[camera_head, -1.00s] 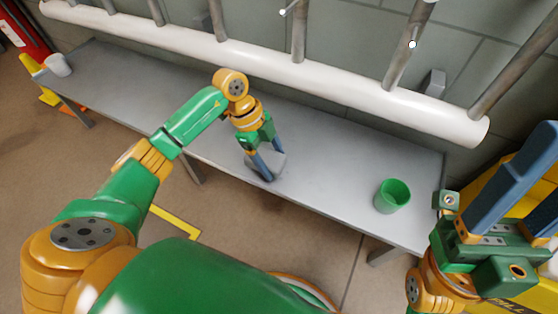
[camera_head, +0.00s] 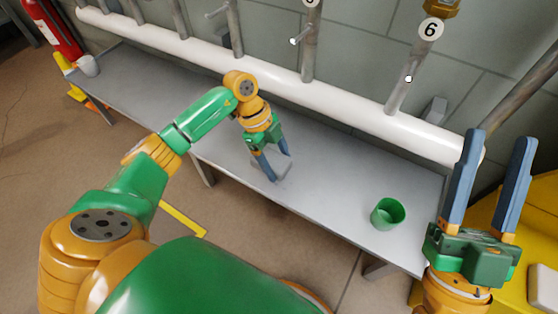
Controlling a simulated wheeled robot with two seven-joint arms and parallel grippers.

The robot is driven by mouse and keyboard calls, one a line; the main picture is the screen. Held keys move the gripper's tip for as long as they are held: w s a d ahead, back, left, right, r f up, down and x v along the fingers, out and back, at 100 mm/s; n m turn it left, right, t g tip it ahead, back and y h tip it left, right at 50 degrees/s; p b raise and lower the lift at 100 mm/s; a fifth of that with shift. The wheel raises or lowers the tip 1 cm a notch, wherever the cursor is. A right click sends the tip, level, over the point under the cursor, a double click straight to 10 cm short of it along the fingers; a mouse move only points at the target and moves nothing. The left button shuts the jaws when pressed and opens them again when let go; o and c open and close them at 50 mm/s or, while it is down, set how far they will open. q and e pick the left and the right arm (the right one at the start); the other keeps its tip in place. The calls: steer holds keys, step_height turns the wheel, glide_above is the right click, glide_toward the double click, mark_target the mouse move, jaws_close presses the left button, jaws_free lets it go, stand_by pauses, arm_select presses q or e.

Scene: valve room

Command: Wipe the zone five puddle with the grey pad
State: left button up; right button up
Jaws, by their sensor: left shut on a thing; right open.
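My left gripper (camera_head: 279,168) is in the middle of the view, pointing down at the grey bench (camera_head: 330,187). It is shut on the grey pad (camera_head: 264,167), which is at the bench top near the front edge. The pad is partly hidden by the fingers, and I cannot tell whether it touches the bench. No puddle can be made out; a faint sheen around the pad is too slight to tell. My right gripper (camera_head: 496,145) is open and empty at the right, fingers pointing up.
A green cup (camera_head: 387,213) stands on the bench's right part. A white cup (camera_head: 88,66) is at the far left end. A white pipe (camera_head: 300,91) with upright pipes runs behind the bench. A yellow thing (camera_head: 510,230) is at the right, a red extinguisher (camera_head: 52,32) far left.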

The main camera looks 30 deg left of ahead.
arm_select(q)
steer(key=shift+r+p, duration=0.9)
steer(key=shift+p, duration=0.05)
steer(key=shift+r, duration=0.25)
arm_select(e)
steer(key=w+d+f+g+h, duration=0.1)
steer(key=w+f+g+h, duration=0.1)
steer(key=f, duration=0.5)
steer(key=w+d+f+m+g+h, duration=0.1)
steer(key=w+f+g+h, duration=0.1)
steer(key=f+g, duration=0.4)
steer(key=shift+w+f+g+h, duration=0.3)
steer(key=shift+w+f+g, duration=0.1)
steer(key=shift+w+f, duration=0.5)
steer(key=shift+d, duration=0.1)
